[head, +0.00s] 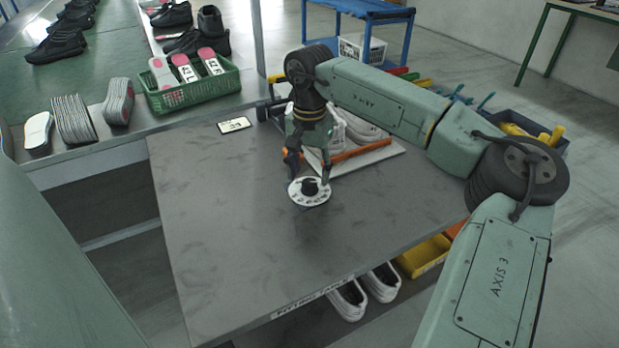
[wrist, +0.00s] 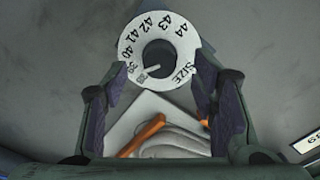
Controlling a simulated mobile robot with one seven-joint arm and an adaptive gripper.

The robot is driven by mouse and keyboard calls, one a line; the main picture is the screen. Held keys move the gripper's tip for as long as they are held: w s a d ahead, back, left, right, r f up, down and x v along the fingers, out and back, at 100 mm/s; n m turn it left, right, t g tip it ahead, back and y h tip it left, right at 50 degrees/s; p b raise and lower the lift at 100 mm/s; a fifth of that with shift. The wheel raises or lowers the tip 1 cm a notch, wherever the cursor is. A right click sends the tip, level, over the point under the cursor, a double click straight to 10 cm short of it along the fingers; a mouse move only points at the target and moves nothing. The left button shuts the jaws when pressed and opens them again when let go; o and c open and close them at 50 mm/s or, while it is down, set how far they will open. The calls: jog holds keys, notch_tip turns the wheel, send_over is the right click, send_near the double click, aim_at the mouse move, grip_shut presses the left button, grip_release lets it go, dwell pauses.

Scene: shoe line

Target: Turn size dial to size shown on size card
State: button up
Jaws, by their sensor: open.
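The size dial (head: 297,196) is a white disc flat on the grey table, with a dark round knob (wrist: 158,55) in its middle. In the wrist view the dial's ring (wrist: 128,48) carries the word SIZE and numbers up to 44.
A white tray (head: 390,155) with pale shoes and an orange-handled tool (head: 362,150) lies just behind the dial. A green basket (head: 193,92) with insoles stands on the bench at the back left. The table's left and front are clear.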

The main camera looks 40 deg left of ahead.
aim_at(309, 183)
notch_tip(309, 183, up, 9)
jog(key=shift+r, duration=0.15)
jog(key=shift+s, duration=0.1)
dwell(0.6)
